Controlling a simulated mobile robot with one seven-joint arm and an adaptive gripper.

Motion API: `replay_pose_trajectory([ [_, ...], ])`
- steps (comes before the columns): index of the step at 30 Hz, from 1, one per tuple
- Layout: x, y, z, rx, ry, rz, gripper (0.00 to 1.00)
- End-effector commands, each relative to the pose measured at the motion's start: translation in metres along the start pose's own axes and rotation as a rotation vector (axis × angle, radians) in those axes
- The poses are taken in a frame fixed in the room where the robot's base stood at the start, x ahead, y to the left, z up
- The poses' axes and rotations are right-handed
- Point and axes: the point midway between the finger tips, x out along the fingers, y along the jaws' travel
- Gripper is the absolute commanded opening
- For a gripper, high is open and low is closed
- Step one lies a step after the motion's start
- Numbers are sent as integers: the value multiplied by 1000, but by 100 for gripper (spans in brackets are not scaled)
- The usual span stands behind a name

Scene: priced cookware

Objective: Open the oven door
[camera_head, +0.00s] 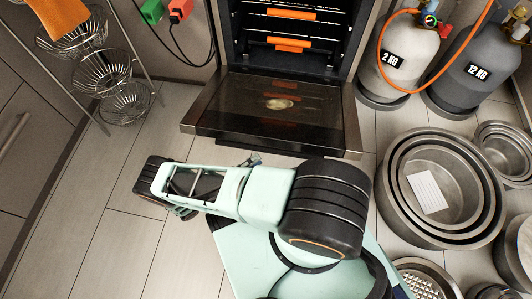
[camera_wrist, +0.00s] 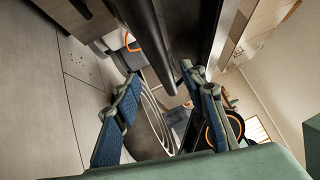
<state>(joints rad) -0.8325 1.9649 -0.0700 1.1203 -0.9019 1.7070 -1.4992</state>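The oven (camera_head: 290,30) stands at the top middle of the head view, its lit interior and racks exposed. Its glass-fronted door (camera_head: 330,125) is swung far down, extending out from the oven's base. My arm lies across the floor just in front of the door's outer edge. A dark bar (camera_wrist: 152,45), probably the door's handle or edge, runs down toward the space between the fingertips. I cannot tell whether they touch.
Two gas cylinders (camera_head: 395,65) (camera_head: 475,75) with an orange hose stand right of the oven. Nested round pans (camera_head: 385,190) and other cookware fill the right floor. A wire basket rack (camera_head: 125,100) stands at left. The tiled floor (camera_head: 85,230) at lower left is clear.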

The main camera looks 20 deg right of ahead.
Motion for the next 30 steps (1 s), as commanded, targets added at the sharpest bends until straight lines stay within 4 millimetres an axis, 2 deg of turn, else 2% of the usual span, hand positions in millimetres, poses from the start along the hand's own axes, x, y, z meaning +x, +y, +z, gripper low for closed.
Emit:
replay_pose_trajectory([
  [3, -21, 1, 0, 0, -1, 0, 39],
  [9, -37, 0, 0, -1, 0, 1, 39],
  [30, -41, -3, 2, 12, 12, 6, 39],
])
